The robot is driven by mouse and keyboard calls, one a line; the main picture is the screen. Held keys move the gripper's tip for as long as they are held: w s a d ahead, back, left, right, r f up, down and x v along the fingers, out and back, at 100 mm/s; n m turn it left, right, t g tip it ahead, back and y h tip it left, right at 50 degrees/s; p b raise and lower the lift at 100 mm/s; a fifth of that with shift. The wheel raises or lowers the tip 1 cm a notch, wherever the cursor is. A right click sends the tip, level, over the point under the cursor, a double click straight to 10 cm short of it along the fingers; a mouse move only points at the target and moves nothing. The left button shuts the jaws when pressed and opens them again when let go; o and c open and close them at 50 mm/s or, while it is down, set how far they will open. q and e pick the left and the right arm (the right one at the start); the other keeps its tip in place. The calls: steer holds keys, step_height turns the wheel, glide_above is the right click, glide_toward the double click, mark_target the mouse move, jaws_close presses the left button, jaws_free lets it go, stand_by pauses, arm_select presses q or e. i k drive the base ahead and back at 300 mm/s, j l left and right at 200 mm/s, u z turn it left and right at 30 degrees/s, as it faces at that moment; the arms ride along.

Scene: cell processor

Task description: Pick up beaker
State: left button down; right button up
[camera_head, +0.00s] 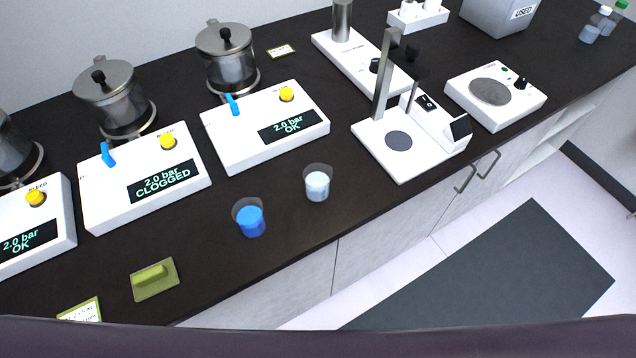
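Two small clear beakers stand upright on the dark counter. One beaker (249,218) holds blue liquid. The other beaker (317,183) holds pale, whitish-blue liquid and stands to its right and a little farther back. They are apart from each other, near the counter's front edge. Neither of my grippers shows in the head view.
White control boxes, one reading CLOGGED (146,178) and one reading OK (265,124), stand behind the beakers. A white stand with a post (410,140) is to the right. Bare counter surrounds the beakers.

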mark_target(317, 176)
steer(key=k+l+u, duration=0.35)
steer(key=l, duration=0.15)
steer(key=k+l+u, duration=0.65)
steer(key=l, duration=0.15)
steer(key=i, duration=0.1)
